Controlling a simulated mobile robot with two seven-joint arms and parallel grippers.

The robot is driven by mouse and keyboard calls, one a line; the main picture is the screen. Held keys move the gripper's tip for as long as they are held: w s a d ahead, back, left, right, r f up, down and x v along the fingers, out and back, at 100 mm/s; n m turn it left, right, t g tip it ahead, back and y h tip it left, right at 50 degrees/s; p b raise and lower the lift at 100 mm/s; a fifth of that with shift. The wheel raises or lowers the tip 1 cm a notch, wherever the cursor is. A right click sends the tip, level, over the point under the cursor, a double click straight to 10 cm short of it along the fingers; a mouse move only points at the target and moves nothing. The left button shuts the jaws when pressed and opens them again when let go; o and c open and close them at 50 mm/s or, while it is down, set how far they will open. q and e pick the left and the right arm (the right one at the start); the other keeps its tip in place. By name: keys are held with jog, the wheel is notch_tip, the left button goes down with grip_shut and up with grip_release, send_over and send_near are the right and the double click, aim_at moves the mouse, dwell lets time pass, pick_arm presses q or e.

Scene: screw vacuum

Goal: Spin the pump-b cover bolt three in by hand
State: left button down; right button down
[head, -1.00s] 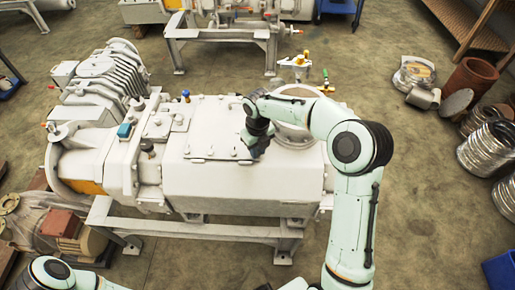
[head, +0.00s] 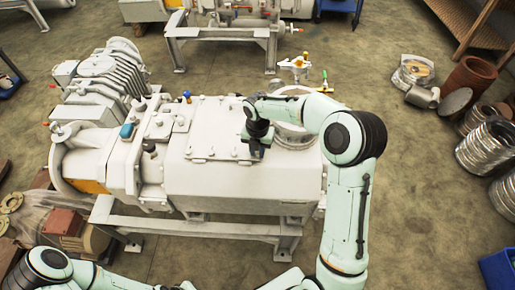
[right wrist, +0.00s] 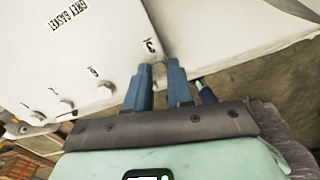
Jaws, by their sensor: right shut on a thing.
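The pump cover is a flat white plate (head: 208,130) with bolts along its edges, on top of the large white pump body (head: 235,185). In the right wrist view the cover (right wrist: 85,50) bears a printed label and small numbers by its bolts. My right gripper (head: 256,152) is low at the cover's right front corner. In the right wrist view its dark blue fingers (right wrist: 160,74) are shut on bolt three (right wrist: 158,69), beside the printed 3. The fingers partly hide the bolt, so its depth is unclear. My left arm shows at the lower left; its gripper is out of view.
Other cover bolts (right wrist: 105,90) stand in a row left of the fingers. A blue-capped fitting (head: 187,96) stands behind the cover. Metal coils (head: 488,148) lie on the floor at right.

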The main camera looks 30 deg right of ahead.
jog(key=m, duration=0.4)
jog(key=shift+m, duration=0.3)
jog(key=m, duration=0.4)
jog(key=shift+m, duration=0.3)
jog(key=m, duration=0.4)
jog(key=shift+r+m, duration=0.1)
jog(key=shift+m, duration=0.2)
jog(key=m, duration=0.5)
jog(key=shift+w+b, duration=0.1)
jog(key=shift+b, duration=0.2)
jog(key=m, duration=0.4)
jog(key=shift+r+m, duration=0.1)
jog(key=shift+m, duration=0.3)
jog(key=m, duration=0.4)
jog(key=shift+m, duration=0.3)
jog(key=m, duration=0.4)
jog(key=shift+w, duration=0.1)
pick_arm(q)
jog(key=shift+s+f, duration=0.6)
jog(key=shift+f, duration=0.1)
pick_arm(e)
jog(key=shift+m, duration=2.1)
